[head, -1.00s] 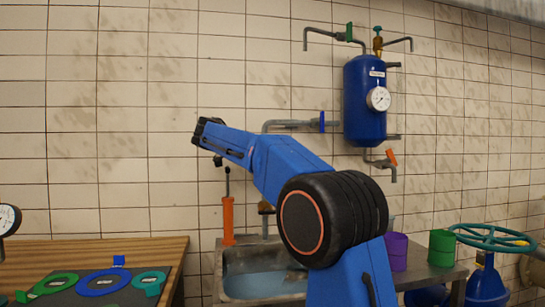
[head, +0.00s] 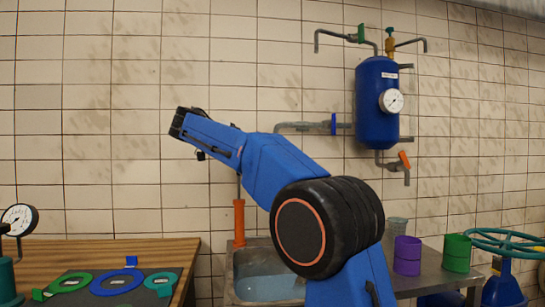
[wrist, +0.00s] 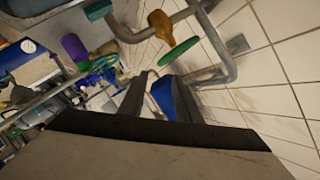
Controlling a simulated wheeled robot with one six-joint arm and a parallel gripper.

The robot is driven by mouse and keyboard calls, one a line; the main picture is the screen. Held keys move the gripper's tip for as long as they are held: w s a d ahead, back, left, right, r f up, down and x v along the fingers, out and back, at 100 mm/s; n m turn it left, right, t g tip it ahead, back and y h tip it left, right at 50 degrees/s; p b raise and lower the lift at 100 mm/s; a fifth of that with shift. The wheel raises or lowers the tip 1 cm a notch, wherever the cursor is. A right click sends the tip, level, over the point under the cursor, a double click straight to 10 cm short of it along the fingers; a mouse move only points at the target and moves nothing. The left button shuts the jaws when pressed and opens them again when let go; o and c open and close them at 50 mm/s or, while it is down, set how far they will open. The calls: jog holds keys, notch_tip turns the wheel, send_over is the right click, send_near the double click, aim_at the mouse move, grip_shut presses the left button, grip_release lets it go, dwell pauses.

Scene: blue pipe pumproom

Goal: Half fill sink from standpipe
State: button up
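The metal sink (head: 230,288) is at the lower middle of the head view, partly hidden behind my arm, with bluish water in it. An orange upright cylinder with a grey rod (head: 239,222) stands at its back edge. I cannot tell which fitting is the standpipe. My gripper (head: 176,122) is up and left of the sink, in front of the tiled wall. In the wrist view its dark fingers (wrist: 163,98) show near a green oval handle (wrist: 180,51) and a brass fitting on a grey pipe (wrist: 160,27). What lies between the fingers is unclear.
A blue tank (head: 371,115) with gauge, pipes and valve handles hangs at right. Purple (head: 407,256) and green (head: 456,253) containers stand right of the sink. A wooden table (head: 60,252) with coloured rings is left.

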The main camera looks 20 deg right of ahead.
jog(key=v, duration=0.7)
jog(key=shift+a+f, duration=0.1)
jog(key=s+d+f+n+t+y, duration=0.1)
jog(key=s+d+f+n+y, duration=0.25)
jog(key=s+f+n, duration=0.5)
jog(key=s+d+f+n+y, duration=0.35)
jog(key=s+f+n, duration=0.25)
jog(key=s+f, duration=0.4)
jog(key=s+a+f+n+y, duration=0.3)
jog(key=s+f+n, duration=0.2)
jog(key=s+f, duration=0.7)
jog(key=s+a+f+n+y, duration=0.3)
jog(key=s+f, duration=0.8)
jog(key=f, duration=0.8)
jog(key=shift+s+n+t+y, duration=0.4)
jog(key=shift+n+y, duration=0.2)
jog(key=shift+n, duration=0.25)
jog(key=shift+a+r, duration=0.1)
